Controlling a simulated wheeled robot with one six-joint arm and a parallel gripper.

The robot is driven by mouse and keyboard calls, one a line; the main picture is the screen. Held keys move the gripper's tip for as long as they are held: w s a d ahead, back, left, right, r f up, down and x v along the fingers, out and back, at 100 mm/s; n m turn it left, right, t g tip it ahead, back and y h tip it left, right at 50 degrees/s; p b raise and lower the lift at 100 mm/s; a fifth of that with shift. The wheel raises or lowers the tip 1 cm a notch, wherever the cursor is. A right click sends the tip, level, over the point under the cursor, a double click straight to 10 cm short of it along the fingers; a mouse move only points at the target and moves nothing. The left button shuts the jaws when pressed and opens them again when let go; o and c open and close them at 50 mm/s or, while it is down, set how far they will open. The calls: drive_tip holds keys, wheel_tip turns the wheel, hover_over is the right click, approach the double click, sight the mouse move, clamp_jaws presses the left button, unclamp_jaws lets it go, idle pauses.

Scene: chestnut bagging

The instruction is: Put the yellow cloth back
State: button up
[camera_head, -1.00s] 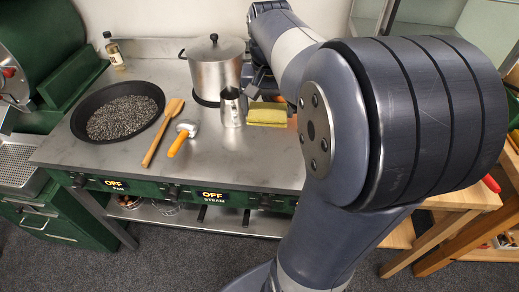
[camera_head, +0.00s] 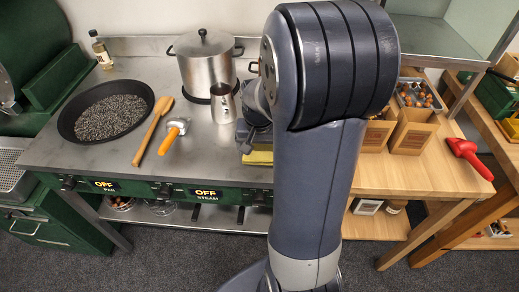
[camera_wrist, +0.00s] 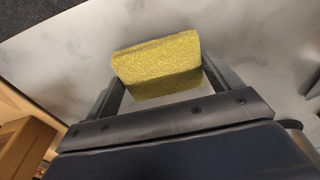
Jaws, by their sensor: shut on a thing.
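The yellow cloth (camera_wrist: 157,58) is a folded, rough-textured block. In the wrist view it sits between the two fingers of my gripper (camera_wrist: 163,82), which is shut on it. In the head view only part of the cloth (camera_head: 259,157) shows, under my gripper (camera_head: 256,142) and near the front edge of the steel counter (camera_head: 200,155). My arm hides the rest. I cannot tell how far the cloth is above the counter.
A metal pitcher (camera_head: 223,103) and a lidded pot (camera_head: 206,70) stand behind and left of the gripper. An orange-handled tool (camera_head: 174,134), a wooden spoon (camera_head: 152,131) and a dark pan (camera_head: 68,124) lie further left. A wooden table (camera_head: 420,170) with paper bags (camera_head: 412,134) is right.

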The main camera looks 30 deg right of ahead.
sight(259, 156)
drive_tip(key=shift+f, duration=0.2)
drive_tip(key=o, duration=0.6)
drive_tip(key=r, duration=0.4)
drive_tip(key=s+r, duration=0.1)
drive_tip(key=r, duration=0.7)
drive_tip(key=shift+s+a+p, duration=0.15)
drive_tip(key=shift+a+p, duration=0.25)
